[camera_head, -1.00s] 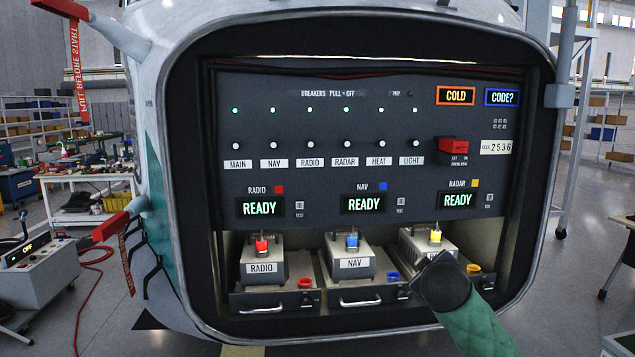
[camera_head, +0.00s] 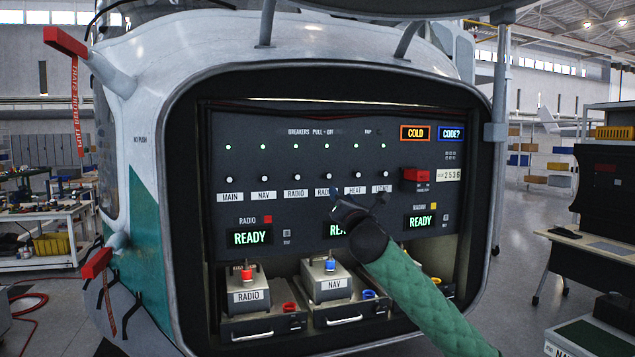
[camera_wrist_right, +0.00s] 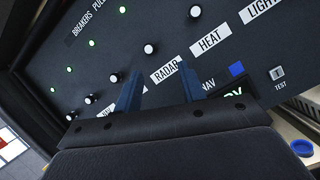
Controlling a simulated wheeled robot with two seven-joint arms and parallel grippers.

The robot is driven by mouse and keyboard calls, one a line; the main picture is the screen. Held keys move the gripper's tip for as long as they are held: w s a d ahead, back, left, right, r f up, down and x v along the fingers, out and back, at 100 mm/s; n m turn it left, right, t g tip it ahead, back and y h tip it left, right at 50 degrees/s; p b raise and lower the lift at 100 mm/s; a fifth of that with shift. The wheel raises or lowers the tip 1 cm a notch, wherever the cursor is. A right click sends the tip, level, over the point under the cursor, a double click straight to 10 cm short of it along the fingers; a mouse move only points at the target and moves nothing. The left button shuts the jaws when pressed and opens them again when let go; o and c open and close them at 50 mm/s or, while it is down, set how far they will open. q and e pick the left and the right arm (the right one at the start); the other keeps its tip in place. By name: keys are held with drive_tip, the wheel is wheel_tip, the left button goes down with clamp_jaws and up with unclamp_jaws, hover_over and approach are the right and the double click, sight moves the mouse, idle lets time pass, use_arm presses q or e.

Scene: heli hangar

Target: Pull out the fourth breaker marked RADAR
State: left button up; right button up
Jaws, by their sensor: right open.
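The RADAR breaker is the fourth white round knob (camera_head: 326,177) in the row on the dark panel, above its partly covered RADAR label. It also shows in the right wrist view (camera_wrist_right: 151,48), just beyond the fingertips. My right gripper (camera_head: 356,197) is in front of the panel, just below the RADAR and HEAT knobs. In the right wrist view its two blue fingers (camera_wrist_right: 160,82) are apart with nothing between them, around the RADAR label's area and below the knob. I cannot tell whether they touch the panel. My left gripper is not in view.
The HEAT knob (camera_head: 355,176) and RADIO knob (camera_head: 296,178) flank the RADAR knob closely. A red switch (camera_head: 416,175) is at the right. RADIO (camera_head: 248,284) and NAV (camera_head: 326,283) units stand in the bay below; my arm hides much of the bay's right side.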

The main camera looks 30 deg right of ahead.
sight(329, 177)
drive_tip(key=w+r+n+p, duration=0.1)
drive_tip(key=w+n, duration=0.1)
drive_tip(key=w+r+n, duration=0.1)
drive_tip(key=w+n, duration=0.1)
drive_tip(key=w+r+n+t+y+p, duration=0.1)
drive_tip(key=w, duration=0.1)
drive_tip(key=shift+w+d+r+n+p, duration=0.1)
drive_tip(key=shift+d+r+n+p, duration=0.15)
drive_tip(key=shift+d+n+p, duration=0.15)
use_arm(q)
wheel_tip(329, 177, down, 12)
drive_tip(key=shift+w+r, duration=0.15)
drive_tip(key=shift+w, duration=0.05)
use_arm(e)
drive_tip(key=shift+w+r, duration=0.1)
drive_tip(key=shift+w, duration=0.3)
drive_tip(key=shift+d, duration=0.1)
